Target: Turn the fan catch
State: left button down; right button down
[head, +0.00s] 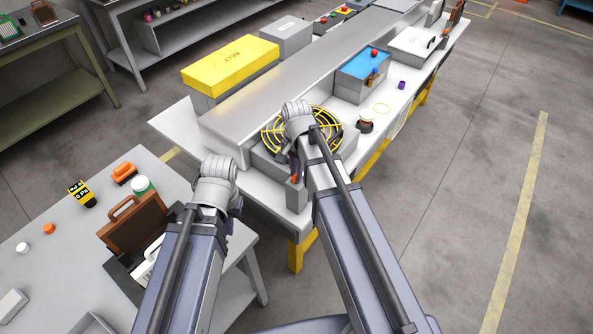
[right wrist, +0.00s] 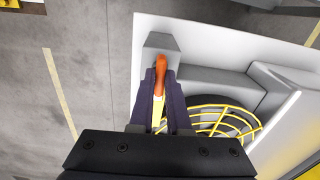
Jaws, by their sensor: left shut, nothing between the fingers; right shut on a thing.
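The fan (head: 272,134) with its round yellow guard sits on the long workbench in the head view, partly hidden behind my right arm. The guard also shows in the right wrist view (right wrist: 226,112). The fan catch (right wrist: 160,72) is a lever with an orange-red end and a yellow part, beside a grey block (right wrist: 160,44). My right gripper (right wrist: 160,92) is shut on the catch, one finger on each side. In the head view my right gripper (head: 295,168) is mostly hidden by its arm. My left gripper (head: 236,206) is shut and empty above the gap between the tables.
A yellow box (head: 230,64) and a blue-topped box (head: 364,64) stand on the workbench. A table (head: 60,250) at the left holds a brown case (head: 135,222) and small items. Open floor lies to the right.

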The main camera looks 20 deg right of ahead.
jog(key=shift+m, duration=0.4)
jog(key=c, duration=0.9)
grip_release()
jog(key=shift+r, duration=0.15)
notch_tip(320, 180, up, 8)
jog(key=p, duration=0.8)
jog(key=shift+f, duration=0.2)
